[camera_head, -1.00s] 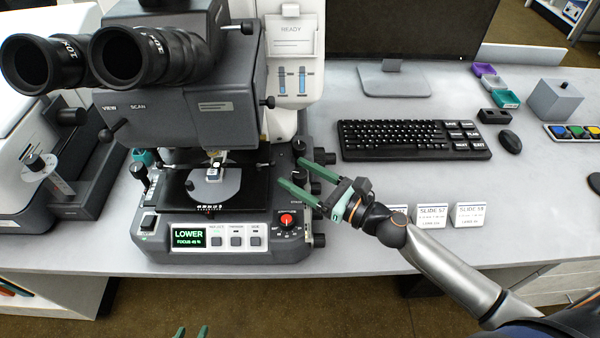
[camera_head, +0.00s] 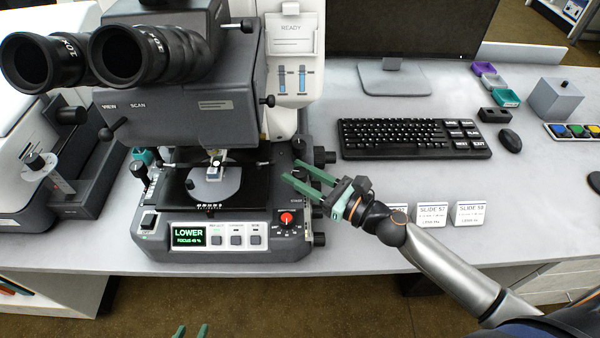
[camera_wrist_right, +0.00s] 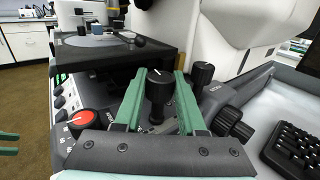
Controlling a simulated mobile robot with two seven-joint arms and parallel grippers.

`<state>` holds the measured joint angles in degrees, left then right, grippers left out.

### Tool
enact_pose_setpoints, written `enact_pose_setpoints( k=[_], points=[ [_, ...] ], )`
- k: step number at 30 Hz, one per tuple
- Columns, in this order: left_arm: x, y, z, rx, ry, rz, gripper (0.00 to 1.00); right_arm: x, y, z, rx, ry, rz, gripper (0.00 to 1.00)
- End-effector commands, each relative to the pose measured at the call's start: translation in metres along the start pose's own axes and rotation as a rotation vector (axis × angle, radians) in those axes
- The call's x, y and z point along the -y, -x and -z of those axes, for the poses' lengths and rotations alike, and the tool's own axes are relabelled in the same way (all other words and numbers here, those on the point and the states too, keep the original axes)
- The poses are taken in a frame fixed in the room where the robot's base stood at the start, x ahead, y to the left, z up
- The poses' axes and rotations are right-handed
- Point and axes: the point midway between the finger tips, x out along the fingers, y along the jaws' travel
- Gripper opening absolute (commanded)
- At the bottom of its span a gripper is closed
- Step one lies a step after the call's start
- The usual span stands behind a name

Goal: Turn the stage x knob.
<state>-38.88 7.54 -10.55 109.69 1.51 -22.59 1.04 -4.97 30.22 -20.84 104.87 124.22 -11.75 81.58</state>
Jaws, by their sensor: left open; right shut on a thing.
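The microscope (camera_head: 215,235) stands at the left of the head view, with a dark stage (camera_head: 255,190) under its objective. In the right wrist view, an upright black knob (camera_wrist_right: 158,88) with a white mark on top stands between the green fingers of my right gripper (camera_wrist_right: 158,85). The gripper is shut on this knob; I cannot read a label that names it.
Another black knob (camera_wrist_right: 203,73) stands close to the right finger, and ribbed side knobs (camera_wrist_right: 232,124) lie beyond it. A red-topped dial (camera_head: 287,219) is on the front panel.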

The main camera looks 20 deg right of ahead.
Motion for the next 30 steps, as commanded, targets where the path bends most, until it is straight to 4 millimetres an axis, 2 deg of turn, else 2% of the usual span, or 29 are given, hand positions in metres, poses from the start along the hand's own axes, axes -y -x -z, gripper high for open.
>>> enact_pose_setpoints(
  k=[5,12,21,30],
  points=[
    [0.0,0.003,0.003,0.0,0.0,0.0,0.5,-0.001,0.0,-0.001,0.002,-0.004,0.023,0.0],
    [-0.001,0.011,0.012,0.0,0.0,0.0,0.5,-0.002,0.0,-0.002,0.002,-0.009,0.196,0.0],
    [-0.001,0.011,0.012,0.0,0.0,0.0,0.5,-0.001,0.0,0.001,0.001,-0.005,0.399,0.0],
    [-0.001,0.011,0.012,0.0,0.0,0.0,0.5,0.0,0.0,0.0,0.0,0.001,0.438,0.0]
  ],
)
